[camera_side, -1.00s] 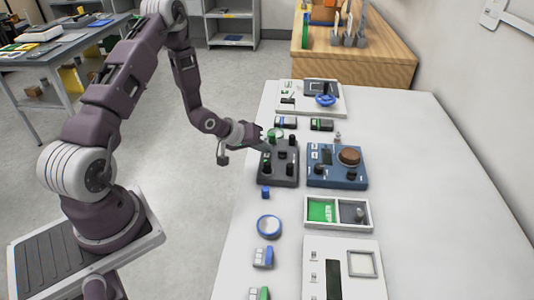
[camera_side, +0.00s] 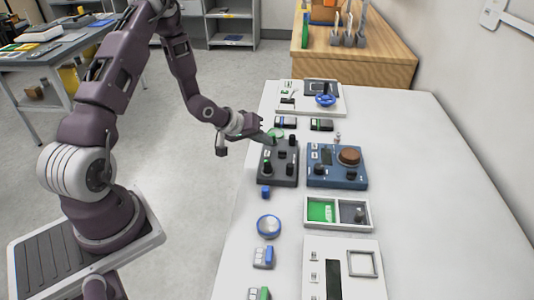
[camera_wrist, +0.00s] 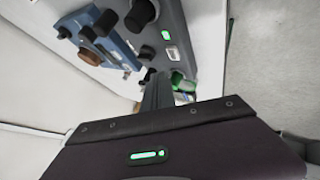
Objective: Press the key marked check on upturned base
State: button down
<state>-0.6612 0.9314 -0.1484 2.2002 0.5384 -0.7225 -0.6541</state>
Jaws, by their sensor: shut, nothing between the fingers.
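The upturned base (camera_side: 278,178) is a dark grey box with several black knobs or feet standing up from its top, on the white table in the side view. In the wrist view part of it (camera_wrist: 170,15) shows at the top, with small green-lit and pale marked patches; I cannot read which is the check key. My gripper (camera_side: 272,139) is shut and empty, its fingertips over or close to the box's far edge; I cannot tell whether they touch. In the wrist view the gripper (camera_wrist: 157,88) points toward the box, and the exact tip contact is unclear.
A blue device (camera_side: 322,178) with a brown round top stands just right of the base. A green round item (camera_side: 276,133) lies beyond the base, near small dark blocks (camera_side: 321,124). A green-and-grey tray (camera_side: 338,227) and a blue ring (camera_side: 269,226) lie nearer. The table's right side is clear.

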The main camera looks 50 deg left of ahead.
jog(key=shift+r, duration=1.7)
jog(key=shift+r, duration=0.15)
notch_tip(320, 180, up, 6)
jog(key=m+g+y, duration=0.1)
jog(key=m, duration=0.1)
send_over(264, 155)
jog(key=s+d, duration=0.1)
jog(key=s+d+r+m+g+y, duration=0.1)
jog(key=s+d+r+m, duration=0.25)
jog(key=s+r, duration=0.5)
jog(key=s+d+r+m, duration=0.1)
jog(key=s+d+r, duration=0.3)
jog(key=s, duration=0.6)
jog(key=s+d+r+m+g+h, duration=0.1)
jog(key=s+d+r+m, duration=0.1)
jog(key=s+d+r, duration=0.2)
jog(key=s+d, duration=0.3)
jog(key=s, duration=0.2)
jog(key=shift+s+g+h, duration=0.3)
jog(key=shift+s, duration=0.1)
